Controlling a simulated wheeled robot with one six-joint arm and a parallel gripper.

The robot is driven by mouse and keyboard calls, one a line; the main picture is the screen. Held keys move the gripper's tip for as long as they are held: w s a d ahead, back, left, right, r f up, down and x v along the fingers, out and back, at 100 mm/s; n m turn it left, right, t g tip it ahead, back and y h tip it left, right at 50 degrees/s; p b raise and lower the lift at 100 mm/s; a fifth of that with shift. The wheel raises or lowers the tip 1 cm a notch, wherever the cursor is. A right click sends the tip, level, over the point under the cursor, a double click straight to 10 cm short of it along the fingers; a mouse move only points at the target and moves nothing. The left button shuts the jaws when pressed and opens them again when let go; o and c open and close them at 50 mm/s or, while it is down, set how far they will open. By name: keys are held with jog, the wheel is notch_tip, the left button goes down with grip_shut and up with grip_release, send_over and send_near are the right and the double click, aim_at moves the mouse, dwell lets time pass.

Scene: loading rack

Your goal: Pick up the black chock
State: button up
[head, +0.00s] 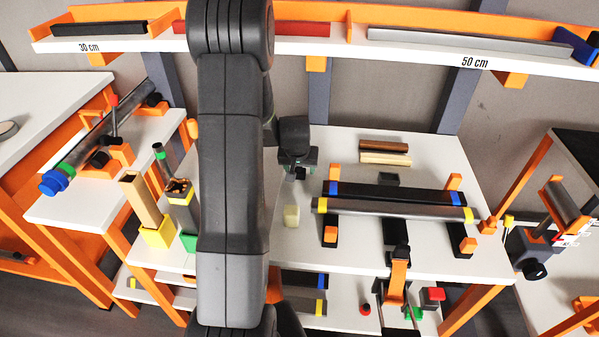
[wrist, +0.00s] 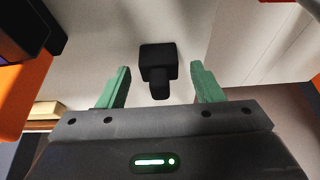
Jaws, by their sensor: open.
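The black chock (wrist: 158,62) is a small dark block with a narrower part towards me. In the wrist view it lies on the pale tabletop, between and beyond the green fingertips. My gripper (wrist: 160,85) is open and empty, with clear space between each finger and the chock. In the head view my gripper (head: 299,161) is over the back left of the white table. A small black shape (head: 301,174) just below it seems to be the chock, partly hidden by the gripper.
A grey pipe (head: 390,209) with yellow ends lies across orange-and-black stands to the right. Wooden rolls (head: 385,158) lie at the back. An orange part (wrist: 22,92) is close on the left in the wrist view.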

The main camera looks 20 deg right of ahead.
jog(key=c, duration=1.1)
